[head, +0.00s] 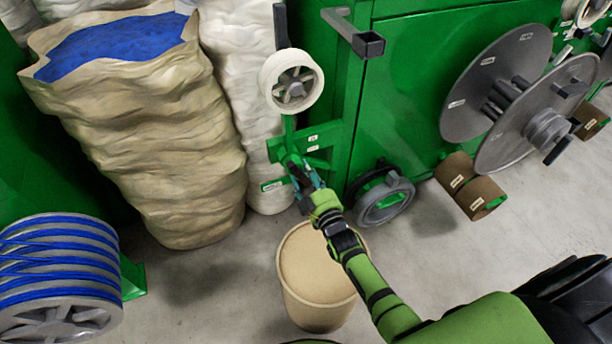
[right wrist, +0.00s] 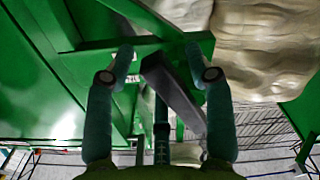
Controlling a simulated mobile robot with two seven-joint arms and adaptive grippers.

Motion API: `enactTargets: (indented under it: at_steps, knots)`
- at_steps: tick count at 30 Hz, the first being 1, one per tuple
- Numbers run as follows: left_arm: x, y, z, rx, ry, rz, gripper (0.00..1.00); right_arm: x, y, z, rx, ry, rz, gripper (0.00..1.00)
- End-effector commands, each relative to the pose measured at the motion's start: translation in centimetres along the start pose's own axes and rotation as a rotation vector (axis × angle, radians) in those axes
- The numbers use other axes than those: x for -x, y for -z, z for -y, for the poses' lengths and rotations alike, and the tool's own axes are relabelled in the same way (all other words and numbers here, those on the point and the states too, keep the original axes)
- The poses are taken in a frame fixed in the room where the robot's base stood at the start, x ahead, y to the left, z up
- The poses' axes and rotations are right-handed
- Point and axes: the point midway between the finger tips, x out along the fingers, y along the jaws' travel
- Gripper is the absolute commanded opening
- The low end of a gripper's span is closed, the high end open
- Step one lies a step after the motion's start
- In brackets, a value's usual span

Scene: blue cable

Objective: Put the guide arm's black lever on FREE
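The green guide arm (head: 289,132) carries a white wheel (head: 291,80) and stands at the green machine's front. Its black lever (right wrist: 174,95) shows in the right wrist view, slanting between my right gripper's fingers. In the head view the lever is mostly hidden by my gripper. My right gripper (head: 305,181) is at the guide arm's lower end. Its teal fingers (right wrist: 160,62) are apart, one on each side of the lever, with gaps showing. Small white labels (head: 312,143) sit on the green plates nearby; I cannot read which is FREE. My left gripper is not in view.
A tan bin (head: 317,285) stands on the floor below my right forearm. A large sack (head: 165,130) with blue material is left of the guide arm, and a white sack (head: 240,100) is behind it. A grey reel (head: 384,195) lies to the right.

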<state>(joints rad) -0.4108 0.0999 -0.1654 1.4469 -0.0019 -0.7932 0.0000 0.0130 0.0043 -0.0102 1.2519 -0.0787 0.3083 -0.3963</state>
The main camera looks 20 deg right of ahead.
Motion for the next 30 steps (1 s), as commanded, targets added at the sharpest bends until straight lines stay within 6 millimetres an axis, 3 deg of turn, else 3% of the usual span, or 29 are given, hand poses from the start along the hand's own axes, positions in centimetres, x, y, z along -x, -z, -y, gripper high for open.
enactTargets:
  at_steps: [7,11,24,30]
  knots:
    - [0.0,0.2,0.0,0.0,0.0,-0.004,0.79,0.1,0.0,0.1,-0.005,0.001,0.001,0.54]
    - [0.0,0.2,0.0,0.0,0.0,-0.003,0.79,1.2,-0.1,0.1,-0.005,0.002,0.003,0.54]
    - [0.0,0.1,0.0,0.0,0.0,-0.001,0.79,9.9,-0.1,0.1,-0.003,0.001,0.003,0.54]
    - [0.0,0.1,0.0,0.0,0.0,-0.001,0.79,11.8,0.0,0.0,-0.002,0.0,0.001,0.54]
